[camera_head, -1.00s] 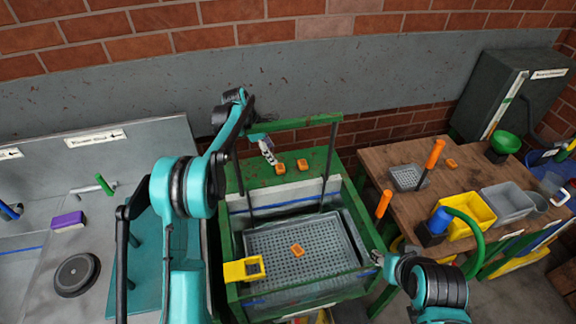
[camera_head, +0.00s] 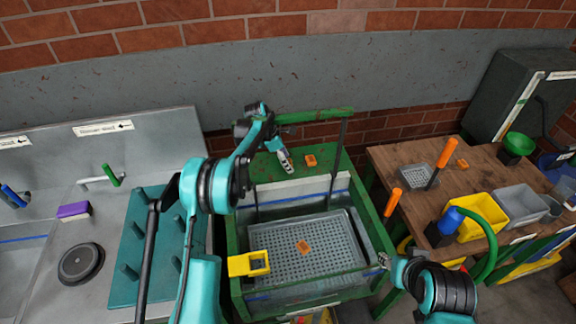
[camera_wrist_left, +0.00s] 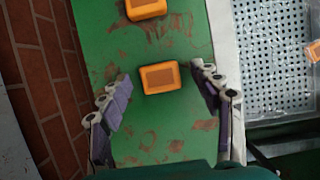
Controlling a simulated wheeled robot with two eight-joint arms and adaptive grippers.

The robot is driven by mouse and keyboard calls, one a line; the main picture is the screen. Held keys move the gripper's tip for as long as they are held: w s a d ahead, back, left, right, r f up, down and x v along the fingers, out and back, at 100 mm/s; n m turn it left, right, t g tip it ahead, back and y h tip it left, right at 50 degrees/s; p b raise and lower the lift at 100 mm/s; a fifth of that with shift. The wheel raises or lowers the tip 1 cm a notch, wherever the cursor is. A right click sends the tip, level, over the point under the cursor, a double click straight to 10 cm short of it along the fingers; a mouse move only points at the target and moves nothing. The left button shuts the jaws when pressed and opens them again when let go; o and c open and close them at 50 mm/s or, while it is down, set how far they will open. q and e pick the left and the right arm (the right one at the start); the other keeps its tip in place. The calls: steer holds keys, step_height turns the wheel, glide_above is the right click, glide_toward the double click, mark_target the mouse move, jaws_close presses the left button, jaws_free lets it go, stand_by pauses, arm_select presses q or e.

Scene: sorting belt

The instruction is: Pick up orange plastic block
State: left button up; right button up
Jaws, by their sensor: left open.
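My left gripper (camera_head: 286,163) is open above the green surface (camera_head: 264,172) behind the basket. In the left wrist view, its fingers (camera_wrist_left: 160,100) stand either side of an orange plastic block (camera_wrist_left: 160,77), which lies a little ahead of the fingertips; contact does not show. In the head view the gripper hides this block. A second orange block (camera_head: 311,160) lies to its right, also in the wrist view (camera_wrist_left: 146,9). A third orange block (camera_head: 303,247) lies in the grey perforated basket (camera_head: 345,262). My right gripper (camera_head: 384,260) is at the basket's right edge, too small to read.
A yellow square holder (camera_head: 240,265) sits at the basket's front left. Green frame posts and a top bar (camera_head: 315,115) rise around the surface. A wooden table (camera_head: 400,160) at right holds a small grey basket, another orange block (camera_head: 463,163) and yellow and grey bins.

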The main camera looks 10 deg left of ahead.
arm_select(q)
steer(key=c, duration=1.2)
steer(key=shift+r, duration=0.15)
steer(key=shift+r, duration=0.3)
steer(key=r, duration=0.1)
steer(key=r+p, duration=0.1)
steer(key=r, duration=0.2)
steer(key=shift+d+p, duration=0.25)
steer(key=shift+p, duration=0.1)
steer(key=s+d+r, duration=0.1)
steer(key=d+r, duration=0.1)
steer(key=d, duration=0.1)
steer(key=s+d+r+p, duration=0.1)
steer(key=d+r, duration=0.1)
steer(key=d, duration=0.2)
steer(key=s+d+r+p, duration=0.1)
steer(key=s+d+r, duration=0.1)
steer(key=d, duration=0.1)
steer(key=shift+d, duration=0.25)
